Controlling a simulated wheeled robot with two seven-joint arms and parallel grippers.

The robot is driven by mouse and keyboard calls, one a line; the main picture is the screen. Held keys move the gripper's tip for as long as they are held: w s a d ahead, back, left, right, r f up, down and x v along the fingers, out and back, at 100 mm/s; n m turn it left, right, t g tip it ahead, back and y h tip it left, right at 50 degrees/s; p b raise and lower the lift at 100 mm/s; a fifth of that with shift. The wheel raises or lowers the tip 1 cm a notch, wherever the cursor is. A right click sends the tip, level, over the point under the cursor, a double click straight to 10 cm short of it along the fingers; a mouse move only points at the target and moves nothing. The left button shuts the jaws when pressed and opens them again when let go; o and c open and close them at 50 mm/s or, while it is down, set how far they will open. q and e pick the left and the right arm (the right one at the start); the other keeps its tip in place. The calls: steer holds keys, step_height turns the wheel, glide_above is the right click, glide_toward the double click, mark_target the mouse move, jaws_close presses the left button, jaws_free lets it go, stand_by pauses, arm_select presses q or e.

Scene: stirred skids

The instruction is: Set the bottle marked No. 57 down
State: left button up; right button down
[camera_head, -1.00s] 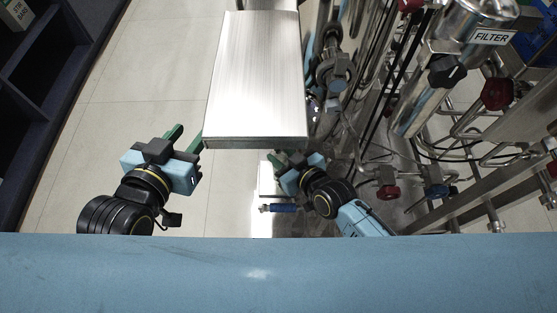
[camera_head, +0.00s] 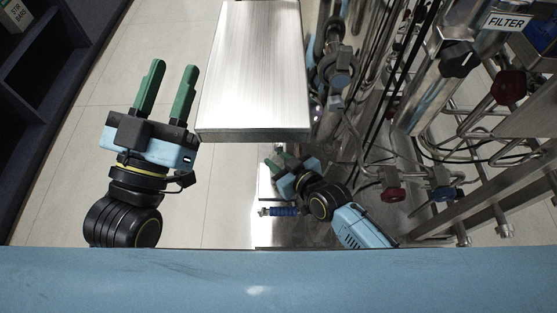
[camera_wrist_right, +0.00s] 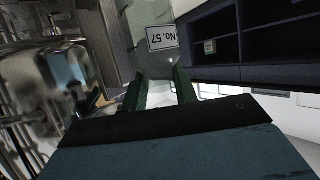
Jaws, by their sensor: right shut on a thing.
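The bottle marked No. 57 (camera_wrist_right: 148,14) shows in the right wrist view as a grey body with a white label, just beyond my fingertips. My right gripper (camera_wrist_right: 160,76) is shut on it, with a green finger on either side. In the head view my right gripper (camera_head: 277,159) is low, just below the near edge of the steel box; I cannot make out the bottle there. My left gripper (camera_head: 172,70) is open and empty, left of the steel box, its green fingers pointing up the picture.
A brushed steel box (camera_head: 255,70) fills the top middle of the head view. Pipes, hoses and valves with red knobs (camera_head: 508,87) crowd the right side. A dark shelf unit (camera_head: 50,90) stands at far left. The floor (camera_head: 110,75) between shelf and box is clear.

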steer(key=shift+f, duration=0.15)
steer(key=c, duration=1.1)
jaws_free()
